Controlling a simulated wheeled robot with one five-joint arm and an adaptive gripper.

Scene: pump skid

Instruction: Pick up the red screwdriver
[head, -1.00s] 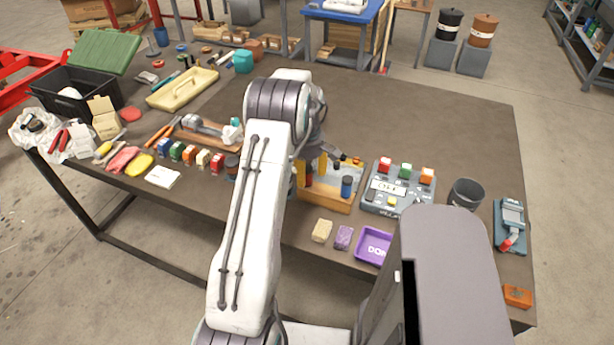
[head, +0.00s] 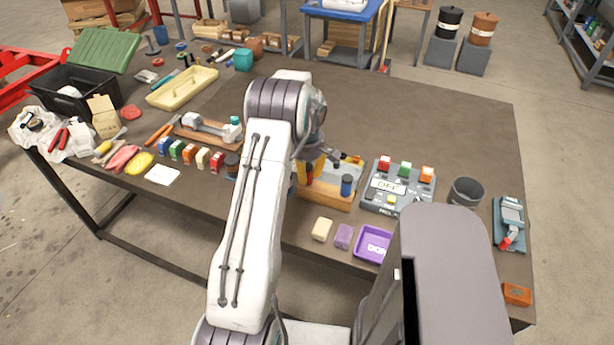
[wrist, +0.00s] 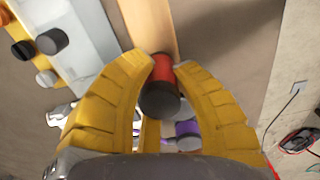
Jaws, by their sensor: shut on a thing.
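The red screwdriver shows in the wrist view as a red handle (wrist: 165,70) with a dark, round end. In the head view the red handle (head: 309,172) is a small patch at the left part of the wooden rack (head: 325,199). My gripper (head: 312,168) has yellow fingers, which are shut on the handle from both sides. In the wrist view, my gripper (wrist: 166,66) has its fingertips against the handle. The screwdriver's lower part is hidden, so I cannot tell how deep it sits in the rack.
A blue-handled tool (head: 347,186) stands at the rack's right. The grey control box (head: 398,186) with coloured buttons is close on the right. A sponge (head: 321,229), a purple block (head: 343,236) and a purple tray (head: 372,244) lie in front.

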